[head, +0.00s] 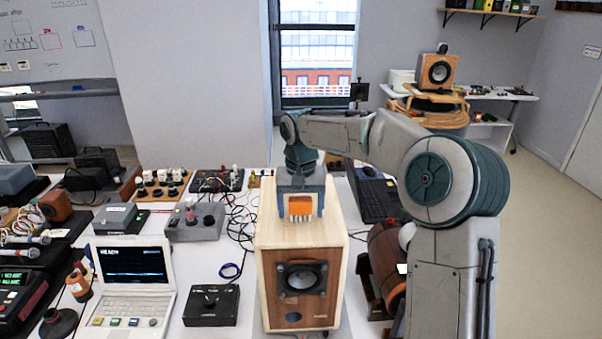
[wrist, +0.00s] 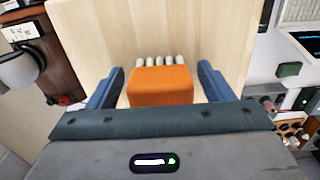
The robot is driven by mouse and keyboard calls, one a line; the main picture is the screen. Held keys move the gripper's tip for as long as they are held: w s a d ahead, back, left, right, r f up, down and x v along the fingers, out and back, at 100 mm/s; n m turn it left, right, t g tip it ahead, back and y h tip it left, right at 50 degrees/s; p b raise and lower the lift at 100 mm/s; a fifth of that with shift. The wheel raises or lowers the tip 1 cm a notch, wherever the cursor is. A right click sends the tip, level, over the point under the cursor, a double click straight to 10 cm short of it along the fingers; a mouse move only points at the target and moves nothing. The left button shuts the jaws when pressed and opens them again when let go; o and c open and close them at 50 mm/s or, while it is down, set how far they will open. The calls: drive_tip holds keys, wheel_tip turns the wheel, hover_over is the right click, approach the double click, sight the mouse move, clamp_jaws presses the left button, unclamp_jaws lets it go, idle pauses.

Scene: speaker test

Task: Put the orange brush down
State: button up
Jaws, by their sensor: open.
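In the wrist view the brush (wrist: 162,86) has an orange block body with a row of pale bristle tufts along one side. My gripper (head: 301,212) is over the box top with its fingers on either side of the brush. In the wrist view my gripper (wrist: 160,88) is open, with a gap between each blue finger and the brush. The brush appears to rest on the pale wooden top (wrist: 150,30).
A small laptop (head: 133,270) and a black control box (head: 211,306) stand left of the speaker box. A dark keyboard device (head: 375,195) and a brown wooden drum-like object (head: 386,262) are close on the right. Cables lie on the white table behind the black box.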

sight(301, 198)
wheel_tip(301, 198, up, 13)
drive_tip(key=b, duration=0.1)
drive_tip(key=s+d+f+t, duration=0.1)
drive_tip(key=s+d+f, duration=0.3)
drive_tip(key=s, duration=0.6)
drive_tip(key=s+d+f+t, duration=0.1)
drive_tip(key=s+d+f, duration=0.2)
drive_tip(key=s, duration=0.7)
drive_tip(key=s+d+f+t, duration=0.1)
drive_tip(key=s+d+f, duration=0.3)
drive_tip(key=s, duration=0.6)
drive_tip(key=shift+d+f+t, duration=0.35)
drive_tip(key=shift+f+t, duration=0.05)
drive_tip(key=shift+f, duration=0.5)
drive_tip(key=shift+w+f, duration=0.1)
